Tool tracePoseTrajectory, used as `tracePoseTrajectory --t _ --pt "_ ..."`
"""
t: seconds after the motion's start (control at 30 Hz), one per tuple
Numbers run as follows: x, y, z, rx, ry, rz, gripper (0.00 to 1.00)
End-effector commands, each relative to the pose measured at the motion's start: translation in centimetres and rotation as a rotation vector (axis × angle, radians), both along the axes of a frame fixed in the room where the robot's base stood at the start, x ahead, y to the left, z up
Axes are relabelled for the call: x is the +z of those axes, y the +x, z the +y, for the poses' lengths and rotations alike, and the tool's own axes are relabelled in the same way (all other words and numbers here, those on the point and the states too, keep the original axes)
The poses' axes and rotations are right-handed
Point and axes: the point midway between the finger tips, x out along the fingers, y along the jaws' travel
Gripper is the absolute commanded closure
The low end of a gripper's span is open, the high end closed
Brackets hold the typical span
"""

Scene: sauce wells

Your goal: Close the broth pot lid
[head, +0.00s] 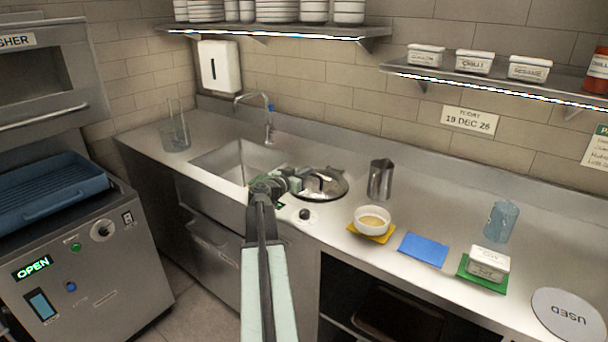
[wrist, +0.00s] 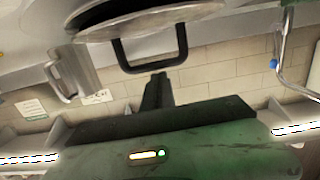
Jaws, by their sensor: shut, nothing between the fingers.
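The broth pot (head: 345,190) is set into the counter right of the sink, with its silver lid (head: 318,181) showing over it. In the head view I cannot tell how far the lid is open. My gripper (head: 297,180) is at the left edge of the lid, shut and empty. In the wrist view, which is upside down, a black handle (wrist: 150,68) loops from the lid's metal rim (wrist: 150,20). The dark fingertips (wrist: 157,82) are close to the handle. I cannot tell whether they touch it.
A steel jug (head: 380,180) stands just right of the pot. A control knob (head: 304,214) is in front. A bowl (head: 372,220), a blue mat (head: 423,249), a white tub (head: 489,262) and a glass (head: 501,221) lie farther right. The sink (head: 235,160) is left.

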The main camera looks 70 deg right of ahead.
Motion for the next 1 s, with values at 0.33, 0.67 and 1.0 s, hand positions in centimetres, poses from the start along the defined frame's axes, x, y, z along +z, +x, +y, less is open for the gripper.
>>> tracePoseTrajectory --t 0.33,0.67,1.0 --pt "-2.8 0.1 0.5 0.000 0.003 -0.005 1.00" --pt "-2.4 0.0 0.5 -0.003 0.004 -0.002 1.00" --pt "2.7 0.8 3.6 0.006 -0.010 0.001 1.00"
